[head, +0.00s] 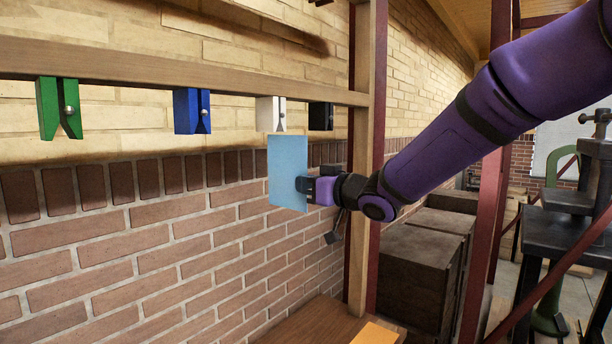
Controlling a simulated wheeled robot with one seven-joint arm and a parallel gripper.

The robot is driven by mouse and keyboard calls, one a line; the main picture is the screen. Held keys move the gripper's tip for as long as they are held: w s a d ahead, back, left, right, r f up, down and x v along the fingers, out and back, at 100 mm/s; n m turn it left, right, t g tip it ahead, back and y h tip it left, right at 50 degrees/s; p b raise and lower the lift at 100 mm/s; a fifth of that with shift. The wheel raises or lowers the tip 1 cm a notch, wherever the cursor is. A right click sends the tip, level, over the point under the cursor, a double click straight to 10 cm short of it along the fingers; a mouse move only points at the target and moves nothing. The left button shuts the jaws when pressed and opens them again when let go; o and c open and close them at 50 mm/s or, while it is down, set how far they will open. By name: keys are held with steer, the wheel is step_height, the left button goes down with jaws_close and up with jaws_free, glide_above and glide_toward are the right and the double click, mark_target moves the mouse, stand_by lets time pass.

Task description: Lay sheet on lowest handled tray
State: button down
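A light blue sheet (287,170) hangs upright, its top edge at the jaws of a white clip (270,113) on the wooden rail. I cannot tell whether the clip still grips it. My gripper (303,186) is at the sheet's right edge, with one dark fingertip in front of the sheet. The other finger is hidden, so I cannot tell whether it is closed on the sheet. No handled tray can be made out.
Green (59,108), blue (192,111) and black (320,116) clips hang on the rail (180,75) before a brick wall. A wooden post (362,180) stands behind my wrist. Dark boxes (420,265), a red post (483,230) and a press (575,220) stand right. An orange piece (376,333) lies on the bench.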

steer(key=v, duration=0.7)
stand_by(0.9)
